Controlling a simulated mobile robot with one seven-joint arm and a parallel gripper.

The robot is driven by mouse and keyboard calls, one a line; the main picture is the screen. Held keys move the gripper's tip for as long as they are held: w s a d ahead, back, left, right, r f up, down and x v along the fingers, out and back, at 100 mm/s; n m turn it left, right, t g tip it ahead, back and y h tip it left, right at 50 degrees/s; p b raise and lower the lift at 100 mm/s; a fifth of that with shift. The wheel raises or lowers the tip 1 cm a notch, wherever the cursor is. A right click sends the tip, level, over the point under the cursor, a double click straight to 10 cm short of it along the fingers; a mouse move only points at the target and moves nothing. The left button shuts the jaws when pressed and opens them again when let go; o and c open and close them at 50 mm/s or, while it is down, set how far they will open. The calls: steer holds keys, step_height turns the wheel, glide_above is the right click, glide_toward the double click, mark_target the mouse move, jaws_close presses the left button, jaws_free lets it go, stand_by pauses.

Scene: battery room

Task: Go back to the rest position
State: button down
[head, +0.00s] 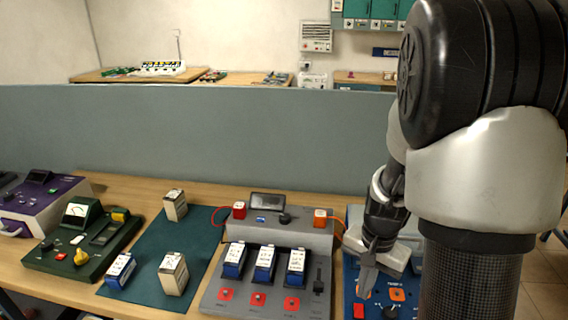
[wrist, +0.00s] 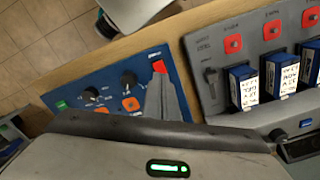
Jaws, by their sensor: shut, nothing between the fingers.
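My gripper (head: 370,264) is above the blue panel device (head: 351,298) at the right of the bench in the head view. Its fingers are shut together and hold nothing. In the wrist view, the shut fingers (wrist: 164,100) are seen over the blue panel (wrist: 75,92), beside its red button (wrist: 159,66) and orange buttons. Whether the fingertips touch the panel cannot be told. My arm hides the right part of this device in the head view.
The grey charger (head: 211,298) with several blue batteries (head: 265,264) stands just left of my gripper. A green mat (head: 143,291) holds more batteries. A green device (head: 50,261) and a purple device (head: 52,205) stand further left. A grey-blue partition (head: 250,140) runs behind the bench.

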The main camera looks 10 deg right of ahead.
steer(key=s+a+r+n+t+p, duration=0.1)
steer(key=s+a+r+n, duration=0.3)
steer(key=r, duration=0.8)
steer(key=s+a+r+n+t+p, duration=0.1)
steer(key=s+a+r+n+t, duration=0.3)
steer(key=r, duration=0.8)
steer(key=shift+s+a+n+t, duration=0.3)
steer(key=shift+s+a+n, duration=0.2)
steer(key=shift+s+a, duration=0.7)
steer(key=shift+d+r, duration=0.1)
